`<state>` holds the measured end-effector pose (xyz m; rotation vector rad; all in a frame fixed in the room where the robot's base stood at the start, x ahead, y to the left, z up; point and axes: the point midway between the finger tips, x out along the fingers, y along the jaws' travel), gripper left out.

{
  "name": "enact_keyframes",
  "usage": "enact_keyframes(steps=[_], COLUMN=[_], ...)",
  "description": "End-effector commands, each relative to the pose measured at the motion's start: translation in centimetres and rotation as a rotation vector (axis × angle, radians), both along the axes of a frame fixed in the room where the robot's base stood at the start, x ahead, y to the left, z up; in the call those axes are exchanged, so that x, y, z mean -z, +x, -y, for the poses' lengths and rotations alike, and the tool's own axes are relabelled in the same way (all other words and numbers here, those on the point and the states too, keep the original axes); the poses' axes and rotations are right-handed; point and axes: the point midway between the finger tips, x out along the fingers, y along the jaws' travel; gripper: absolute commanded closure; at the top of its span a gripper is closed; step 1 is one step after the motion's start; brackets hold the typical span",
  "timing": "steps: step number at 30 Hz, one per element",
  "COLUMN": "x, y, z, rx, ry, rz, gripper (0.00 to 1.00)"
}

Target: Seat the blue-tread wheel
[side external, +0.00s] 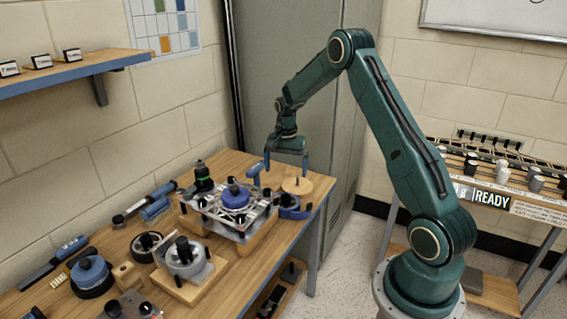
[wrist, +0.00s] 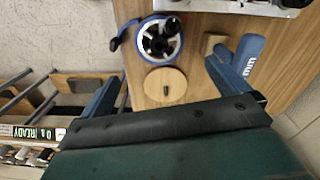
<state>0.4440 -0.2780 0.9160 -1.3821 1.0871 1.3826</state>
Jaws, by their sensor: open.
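A wheel with a blue rim, pale hub and black knob-like centre (wrist: 149,57) lies near the table's right end in the wrist view. What seems to be the same blue wheel (side external: 292,213) shows in the side view; I take it as the blue-tread wheel. A round wooden disc with a small dark peg (wrist: 157,80) is beside it; it also shows in the side view (side external: 298,184). My gripper (side external: 286,172) is open and empty, fingers pointing down over the disc. In the wrist view my gripper (wrist: 160,76) has its fingers wide apart on either side of the disc.
A metal fixture plate with a blue-topped part (side external: 236,196) stands left of the wheel. A grey wheel on a wooden base (side external: 186,262) and a dark wheel with blue top (side external: 91,272) are further left. A blue cylinder (wrist: 248,52) lies near the right finger. A grey cabinet stands behind.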

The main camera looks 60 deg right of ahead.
Motion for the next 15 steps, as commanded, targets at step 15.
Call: enact_keyframes(steps=[15], x=[2.7], y=[0.0], z=[0.1], rx=[0.003], ry=[0.001], rz=[-0.002], gripper=[0.0])
